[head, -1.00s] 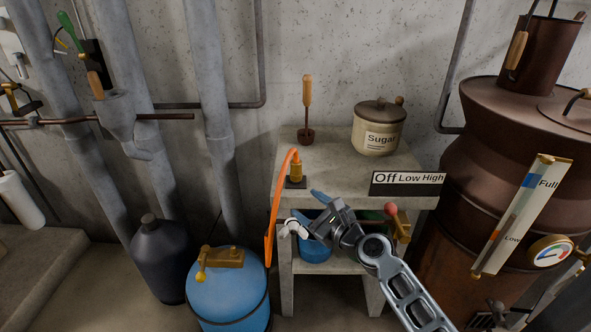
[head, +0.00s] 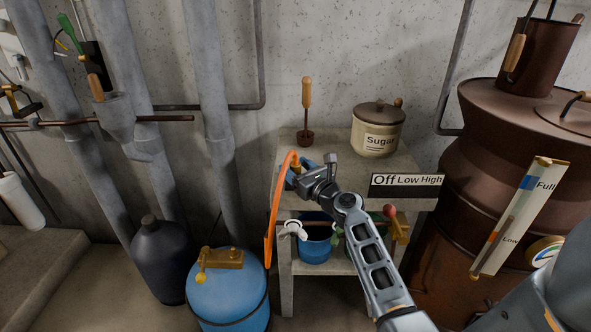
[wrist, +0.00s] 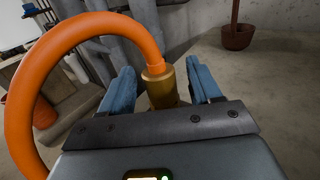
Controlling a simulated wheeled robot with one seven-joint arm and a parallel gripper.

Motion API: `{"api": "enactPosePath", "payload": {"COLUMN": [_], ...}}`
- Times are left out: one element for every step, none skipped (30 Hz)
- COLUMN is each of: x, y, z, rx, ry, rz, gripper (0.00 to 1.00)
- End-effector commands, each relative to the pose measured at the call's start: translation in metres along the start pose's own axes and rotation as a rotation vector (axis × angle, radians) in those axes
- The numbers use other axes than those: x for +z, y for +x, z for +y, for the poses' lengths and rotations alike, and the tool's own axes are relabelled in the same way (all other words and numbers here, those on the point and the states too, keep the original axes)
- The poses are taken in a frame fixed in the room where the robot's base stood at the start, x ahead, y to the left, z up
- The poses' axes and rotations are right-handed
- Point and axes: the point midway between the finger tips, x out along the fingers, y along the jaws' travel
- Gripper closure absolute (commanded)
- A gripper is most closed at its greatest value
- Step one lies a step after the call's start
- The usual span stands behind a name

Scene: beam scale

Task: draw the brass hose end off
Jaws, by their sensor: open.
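The brass hose end (wrist: 160,88) stands upright between the two blue fingers of my gripper (wrist: 163,88) in the wrist view. The fingers are open, with a gap on each side of the brass. An orange hose (wrist: 78,38) curves out of its top and loops to the left. In the head view my gripper (head: 297,174) is at the left part of the stone shelf top, and it hides most of the brass end (head: 295,164). The orange hose (head: 274,210) hangs down over the shelf's left edge.
On the stone shelf (head: 330,140) stand a sugar crock (head: 378,128) and a wooden-handled tool (head: 307,110) behind my gripper. An Off Low High sign (head: 407,185) is at the front right. A blue bucket (head: 314,238) sits below. A copper vessel (head: 500,130) stands right.

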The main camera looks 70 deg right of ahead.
Motion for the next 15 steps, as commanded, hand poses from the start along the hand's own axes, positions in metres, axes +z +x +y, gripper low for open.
{"api": "enactPosePath", "payload": {"x": [-0.0001,-0.0002,-0.0002,-0.0002,-0.0002,-0.0003,-0.0002,-0.0002,-0.0002,-0.0002,-0.0002,-0.0002,-0.0003,-0.0003,-0.0003], "y": [0.0027,0.0036,0.0042,0.0044,0.0044,0.0042,0.0042,0.0041,0.0041,0.0041,0.0041,0.0041,0.004,0.004,0.004], "z": [-0.0002,-0.0002,-0.0003,-0.0003,-0.0002,-0.0002,-0.0002,-0.0002,-0.0001,-0.0001,-0.0001,-0.0001,-0.0001,0.0,0.0], "rx": [0.0,0.0,-0.001,0.0,0.0,0.0,0.0,0.0,0.0,0.0,0.0,0.0,0.0,0.0,0.0], "ry": [0.0,0.0,0.0,-0.001,-0.001,-0.001,-0.001,-0.001,-0.001,-0.001,-0.001,-0.001,-0.001,-0.001,-0.001], "rz": [0.0,0.0,0.0,0.0,0.0,0.001,0.001,0.001,0.001,0.001,0.001,0.001,0.001,0.001,0.001], "gripper": [0.37,0.37,0.37,0.37,0.37,0.37,0.37,0.37,0.38,0.41,0.44,0.47,0.5,0.53,0.57]}}
